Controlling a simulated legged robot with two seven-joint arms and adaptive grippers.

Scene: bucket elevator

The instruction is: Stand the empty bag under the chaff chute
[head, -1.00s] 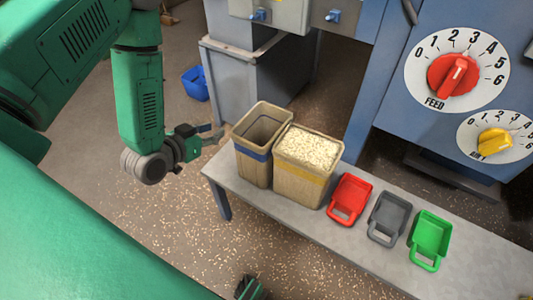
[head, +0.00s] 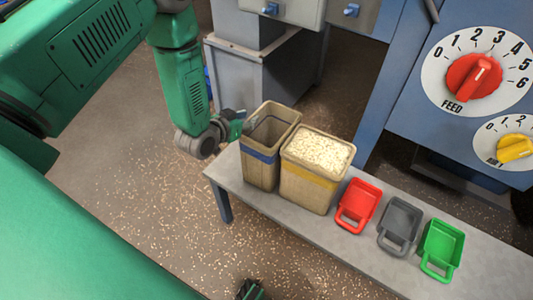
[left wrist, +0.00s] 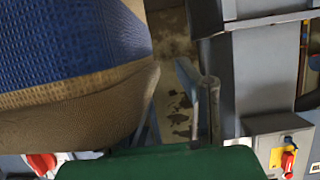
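The empty tan bag with a blue band (head: 262,155) stands upright and open-topped at the left end of the bench. My left gripper (head: 243,121) is at the bag's upper left side, its fingers partly lost against the rim. In the left wrist view the bag (left wrist: 75,75) fills the left side, and one finger of my left gripper (left wrist: 198,95) stands apart from it; the other finger is hidden. The fingers look open. Only a small dark piece of my right gripper (head: 250,290) shows at the bottom edge. I cannot tell which part is the chaff chute.
A full bag with a yellow band (head: 312,185) stands right beside the empty one. Red (head: 361,200), grey (head: 401,222) and green (head: 442,245) scoops lie along the bench (head: 320,228). A grey machine housing (head: 250,80) stands behind the bags. The floor left of the bench is clear.

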